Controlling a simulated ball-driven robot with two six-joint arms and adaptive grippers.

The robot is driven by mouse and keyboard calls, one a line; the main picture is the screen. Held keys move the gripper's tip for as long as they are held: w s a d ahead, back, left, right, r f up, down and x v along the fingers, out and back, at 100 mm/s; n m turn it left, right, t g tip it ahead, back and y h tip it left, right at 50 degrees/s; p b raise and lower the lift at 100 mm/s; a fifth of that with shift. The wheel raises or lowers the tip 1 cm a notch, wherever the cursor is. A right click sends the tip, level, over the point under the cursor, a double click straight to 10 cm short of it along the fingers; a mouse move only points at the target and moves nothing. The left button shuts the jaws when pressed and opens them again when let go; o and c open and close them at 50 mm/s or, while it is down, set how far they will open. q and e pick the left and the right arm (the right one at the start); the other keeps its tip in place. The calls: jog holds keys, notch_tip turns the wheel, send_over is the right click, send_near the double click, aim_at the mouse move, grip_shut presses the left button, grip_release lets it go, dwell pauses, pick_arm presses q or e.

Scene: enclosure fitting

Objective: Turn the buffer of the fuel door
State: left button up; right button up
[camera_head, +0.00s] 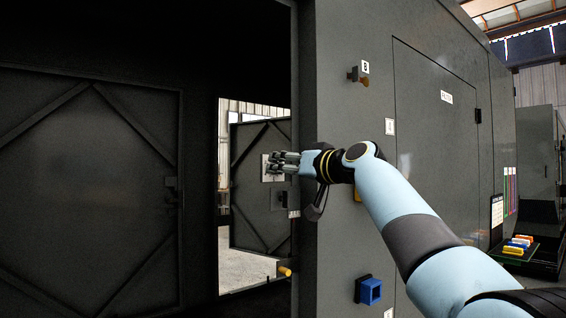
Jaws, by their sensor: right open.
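My right arm comes in from the lower right, and its gripper (280,163) points left, past the edge of the grey enclosure wall. The gripper is open, with nothing seen between its fingers. Behind it, through an opening, a dark door with diagonal braces (250,215) shows, with a pale plate (270,176) partly hidden by the fingers. I cannot tell whether the fingers touch that plate. An orange-yellow cylindrical piece (285,271) sits low by the opening's edge. I cannot tell which door is the fuel door or which piece is its buffer. My left gripper is not in view.
The enclosure wall (340,30) carries a small brown-ended fitting (360,77) and a blue square socket (369,291). A closed panel door (440,130) is to the right. A large braced dark panel (80,180) fills the left. Coloured blocks (520,243) lie far right.

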jog(key=shift+w+a+f, duration=0.1)
jog(key=shift+w+a, duration=0.35)
jog(key=shift+w, duration=0.15)
jog(key=shift+c, duration=0.3)
grip_shut()
jog(key=n+b, duration=0.7)
jog(key=n, duration=0.3)
jog(key=n+b, duration=0.8)
jog(key=n, duration=0.2)
jog(key=n+b, duration=0.8)
jog(key=n, duration=0.1)
jog(key=shift+a+f+n, duration=0.1)
jog(key=shift+f+n, duration=0.2)
jog(key=shift+n, duration=0.1)
